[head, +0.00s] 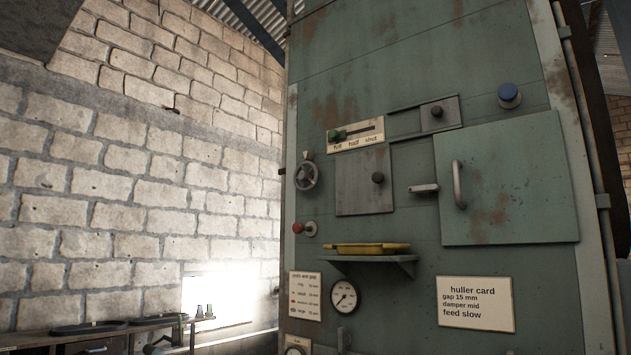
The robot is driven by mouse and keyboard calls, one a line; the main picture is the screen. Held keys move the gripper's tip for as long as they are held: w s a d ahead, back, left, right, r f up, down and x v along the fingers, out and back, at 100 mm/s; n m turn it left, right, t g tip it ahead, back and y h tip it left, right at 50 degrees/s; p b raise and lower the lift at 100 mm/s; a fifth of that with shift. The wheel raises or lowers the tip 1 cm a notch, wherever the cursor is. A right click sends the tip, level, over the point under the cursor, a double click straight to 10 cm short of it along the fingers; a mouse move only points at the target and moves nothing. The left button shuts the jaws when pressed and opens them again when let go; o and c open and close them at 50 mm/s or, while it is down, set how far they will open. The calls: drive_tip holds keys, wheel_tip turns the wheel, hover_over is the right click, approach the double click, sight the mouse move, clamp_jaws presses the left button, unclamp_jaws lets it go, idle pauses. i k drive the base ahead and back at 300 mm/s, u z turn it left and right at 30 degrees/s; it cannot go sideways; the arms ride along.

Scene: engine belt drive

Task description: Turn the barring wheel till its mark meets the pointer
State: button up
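No wheel with a clear mark and pointer can be made out. A small grey handwheel (307,177) with a knob at its top sits on the left side of a tall green machine cabinet (400,85). I cannot tell whether it is the barring wheel. My gripper is not in view.
A bench (85,336) stands lower left by the brick wall.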

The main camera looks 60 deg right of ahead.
sight(302, 175)
drive_tip(key=z, duration=0.95)
drive_tip(key=i, duration=0.95)
drive_tip(key=z, duration=1)
